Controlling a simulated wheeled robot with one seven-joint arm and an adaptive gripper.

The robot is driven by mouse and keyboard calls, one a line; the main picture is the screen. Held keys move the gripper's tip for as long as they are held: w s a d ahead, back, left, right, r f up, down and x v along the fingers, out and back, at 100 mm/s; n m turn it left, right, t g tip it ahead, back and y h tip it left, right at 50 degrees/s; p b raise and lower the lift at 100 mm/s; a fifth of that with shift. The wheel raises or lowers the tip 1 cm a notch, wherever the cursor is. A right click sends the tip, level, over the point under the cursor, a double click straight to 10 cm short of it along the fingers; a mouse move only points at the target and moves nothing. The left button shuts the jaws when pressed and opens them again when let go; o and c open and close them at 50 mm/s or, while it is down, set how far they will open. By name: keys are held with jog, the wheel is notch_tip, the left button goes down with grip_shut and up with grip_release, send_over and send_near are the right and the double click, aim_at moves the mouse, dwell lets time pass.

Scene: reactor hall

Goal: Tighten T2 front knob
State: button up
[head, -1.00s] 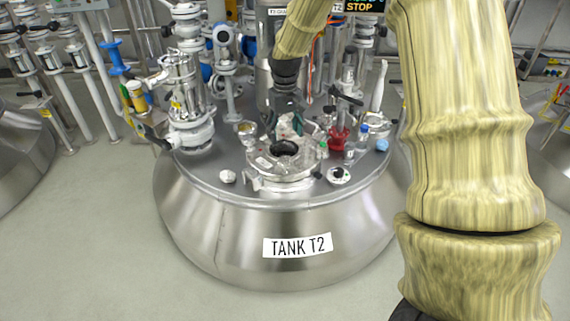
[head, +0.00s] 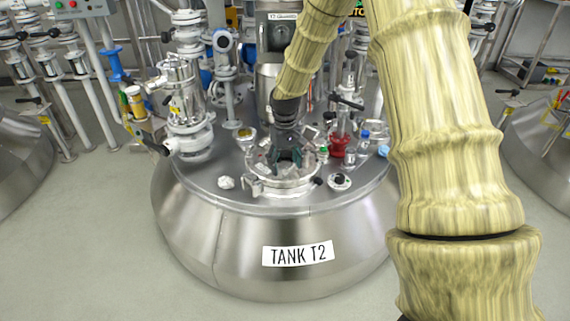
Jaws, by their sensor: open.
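Tank T2 (head: 180,240) is a wide steel vessel labelled "TANK T2" on its front. A round manway (head: 287,188) with clamp fittings around its rim sits on its top. A small pale clamp fitting (head: 256,187) is at the manway's front left, and a small dark knob (head: 318,181) is at its front right. I cannot tell for sure which is the front knob. My gripper (head: 287,158) points down over the manway, with its dark fingers apart and nothing seen between them. It hides most of the manway's opening and back rim. Contact with the rim cannot be told.
A red valve fitting (head: 338,145) stands right of the manway, and a tall steel sight-glass column (head: 186,105) stands at the left. The floor in front is clear.

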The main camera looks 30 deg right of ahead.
jog(key=c, duration=1)
jog(key=shift+r+p, duration=0.15)
jog(key=shift+p, duration=0.4)
